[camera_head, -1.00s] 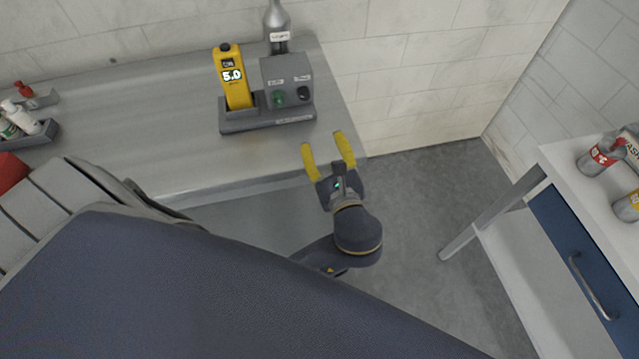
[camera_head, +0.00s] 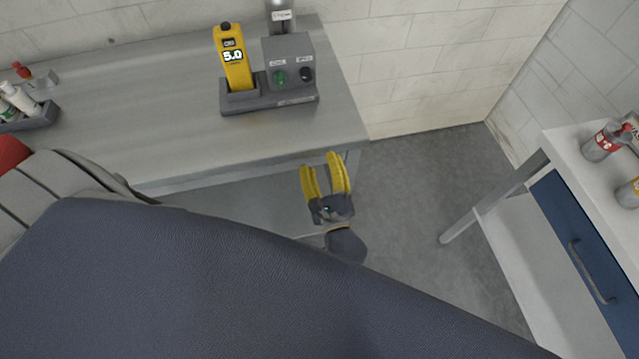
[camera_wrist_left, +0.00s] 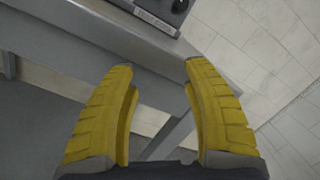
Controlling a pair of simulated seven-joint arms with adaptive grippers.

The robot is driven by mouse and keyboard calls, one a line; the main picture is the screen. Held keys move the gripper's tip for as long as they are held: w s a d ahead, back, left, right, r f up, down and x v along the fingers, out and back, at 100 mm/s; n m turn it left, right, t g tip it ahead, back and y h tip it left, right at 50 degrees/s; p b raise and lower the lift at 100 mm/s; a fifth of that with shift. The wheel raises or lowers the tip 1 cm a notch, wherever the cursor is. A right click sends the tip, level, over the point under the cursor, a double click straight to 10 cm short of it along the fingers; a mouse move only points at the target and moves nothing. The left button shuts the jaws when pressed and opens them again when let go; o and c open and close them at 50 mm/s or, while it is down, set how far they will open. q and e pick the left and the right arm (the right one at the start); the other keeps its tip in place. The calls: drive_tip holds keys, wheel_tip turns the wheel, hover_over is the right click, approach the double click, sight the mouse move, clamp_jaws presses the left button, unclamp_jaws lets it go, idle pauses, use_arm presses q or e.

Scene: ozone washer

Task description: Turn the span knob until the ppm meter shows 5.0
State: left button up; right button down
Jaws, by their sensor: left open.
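The yellow ppm meter (camera_head: 235,66) stands upright in the left part of a grey dock on the bench, and its display reads 5.0. To its right is a grey control box (camera_head: 289,62) with a green knob (camera_head: 280,78) and a black knob (camera_head: 306,74); their labels are too small to read surely. My left gripper (camera_head: 325,158) is open and empty, in front of the bench edge and apart from the box. In the left wrist view its two yellow fingers (camera_wrist_left: 158,80) are spread, with a corner of the box (camera_wrist_left: 150,14) at the top. My right gripper is not in view.
The steel bench (camera_head: 150,110) has clear surface left of the dock. A tray (camera_head: 34,118) with bottles sits at the far left. A white table (camera_head: 570,140) with a blue drawer and cans stands at the right. Open floor lies between.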

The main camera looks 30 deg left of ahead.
use_arm(q)
wheel_tip(320, 180, down, 13)
drive_tip(key=w+g+h, duration=0.1)
drive_tip(key=h, duration=0.2)
drive_tip(key=shift+w+a+g, duration=0.15)
drive_tip(key=shift+a+g, duration=0.05)
drive_tip(key=shift+g, duration=0.1)
drive_tip(key=shift+m, duration=0.3)
